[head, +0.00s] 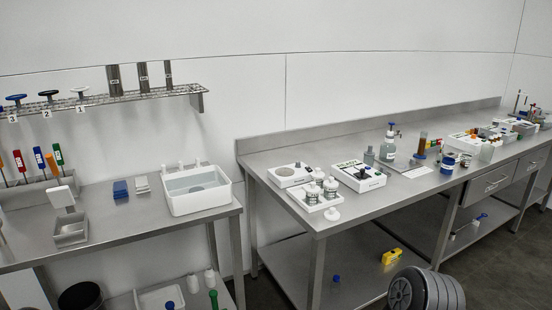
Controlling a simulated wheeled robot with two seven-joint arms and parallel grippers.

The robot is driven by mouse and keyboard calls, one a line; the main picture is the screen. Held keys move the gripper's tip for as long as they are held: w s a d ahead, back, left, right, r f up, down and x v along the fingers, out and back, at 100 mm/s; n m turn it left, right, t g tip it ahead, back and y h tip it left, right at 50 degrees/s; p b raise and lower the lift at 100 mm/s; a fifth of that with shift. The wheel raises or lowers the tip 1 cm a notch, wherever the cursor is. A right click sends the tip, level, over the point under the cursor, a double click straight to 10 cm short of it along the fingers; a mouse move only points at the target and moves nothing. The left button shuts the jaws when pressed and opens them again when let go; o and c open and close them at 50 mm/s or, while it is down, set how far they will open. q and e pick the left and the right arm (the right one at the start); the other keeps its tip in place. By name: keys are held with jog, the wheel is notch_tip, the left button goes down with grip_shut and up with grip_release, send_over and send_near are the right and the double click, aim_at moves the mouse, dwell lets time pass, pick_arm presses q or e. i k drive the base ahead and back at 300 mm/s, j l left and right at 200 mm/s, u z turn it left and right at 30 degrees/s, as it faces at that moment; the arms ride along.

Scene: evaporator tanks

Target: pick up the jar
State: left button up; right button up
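Neither of my grippers shows in the head view. Several containers could be the jar, and I cannot tell which one is meant. Small jars with pale lids (313,194) stand in a white tray (299,199) near the left end of the right steel table (375,205). All of these appear upright.
White devices (358,176) and a pale round piece (332,214) share the right table. The left table (125,215) holds a white basin (196,190); a wall rack (100,99) hangs above. A dark ribbed round object (425,290) is at the bottom edge. A gap separates the tables.

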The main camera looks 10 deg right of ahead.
aim_at(466, 158)
jog(key=i+l+u, duration=0.1)
jog(key=l, duration=0.35)
jog(key=i+l, duration=0.2)
jog(key=l, duration=0.25)
jog(key=i+l+u, duration=0.15)
jog(key=l, duration=0.35)
jog(key=i+l+u, duration=0.1)
jog(key=l, duration=0.35)
jog(key=i+l, duration=0.1)
jog(key=l, duration=1)
jog(key=k+l+u, duration=0.15)
jog(key=l, duration=1.1)
jog(key=k+l+u, duration=0.15)
jog(key=l, duration=0.45)
jog(key=i, duration=0.05)
